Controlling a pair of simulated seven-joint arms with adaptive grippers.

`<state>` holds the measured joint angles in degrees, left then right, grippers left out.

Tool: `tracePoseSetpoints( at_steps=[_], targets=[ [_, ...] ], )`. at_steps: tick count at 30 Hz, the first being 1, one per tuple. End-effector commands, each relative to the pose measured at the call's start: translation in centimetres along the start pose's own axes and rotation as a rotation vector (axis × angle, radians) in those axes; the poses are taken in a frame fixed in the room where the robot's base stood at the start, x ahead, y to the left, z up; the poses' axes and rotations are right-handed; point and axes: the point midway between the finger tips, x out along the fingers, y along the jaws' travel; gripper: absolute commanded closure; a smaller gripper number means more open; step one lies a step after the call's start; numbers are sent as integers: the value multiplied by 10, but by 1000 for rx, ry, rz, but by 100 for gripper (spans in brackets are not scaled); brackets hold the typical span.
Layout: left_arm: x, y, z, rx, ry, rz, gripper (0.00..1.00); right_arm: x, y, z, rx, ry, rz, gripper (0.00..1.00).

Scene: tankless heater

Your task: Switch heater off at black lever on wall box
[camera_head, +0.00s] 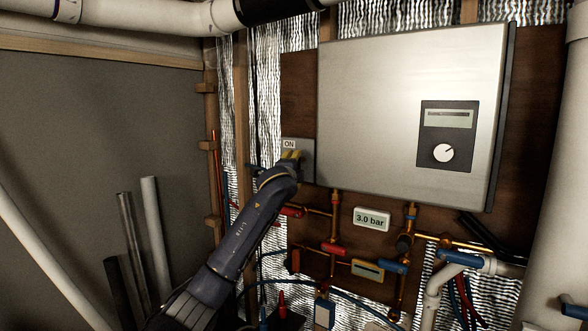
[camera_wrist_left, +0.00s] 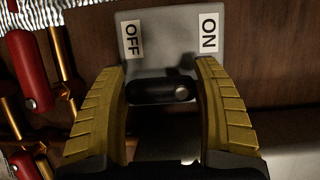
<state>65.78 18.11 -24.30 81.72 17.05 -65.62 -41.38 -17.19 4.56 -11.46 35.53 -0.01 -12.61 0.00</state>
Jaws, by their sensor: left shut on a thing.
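The grey wall box (camera_head: 306,158) is mounted left of the large metal heater (camera_head: 400,110). Its ON label (camera_head: 289,144) shows above my left gripper (camera_head: 289,162), whose arm hides the lower part of the box. In the left wrist view, the black lever (camera_wrist_left: 160,90) lies between the two yellow fingers of my left gripper (camera_wrist_left: 162,92), which is shut on it. The OFF label (camera_wrist_left: 133,39) is on the left of the box face there and the ON label (camera_wrist_left: 209,33) on the right. My right gripper is not in view.
Copper pipes with red valve handles (camera_head: 335,249) and blue ones run below the heater. A 3.0 bar display (camera_head: 371,219) hangs there. Loose tubes (camera_head: 155,235) lean against the left wall. A thick white pipe (camera_head: 553,170) stands at the right.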

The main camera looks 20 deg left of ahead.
Motion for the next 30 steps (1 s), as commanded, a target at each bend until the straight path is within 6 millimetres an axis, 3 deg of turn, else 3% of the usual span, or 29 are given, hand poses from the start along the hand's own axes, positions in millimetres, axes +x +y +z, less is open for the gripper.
tracePoseSetpoints(
  at_steps=[13, 14, 19, 30],
  targets=[
    [0, 1, 0, -11, 0, 5, 62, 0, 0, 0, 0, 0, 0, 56],
    [0, 1, 0, -11, 0, 5, 29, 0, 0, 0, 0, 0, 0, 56],
    [0, 0, 0, -10, 0, 4, 9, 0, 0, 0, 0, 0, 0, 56],
    [-4, 0, 0, -9, 0, 2, 7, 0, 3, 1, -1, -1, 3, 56]
  ],
)
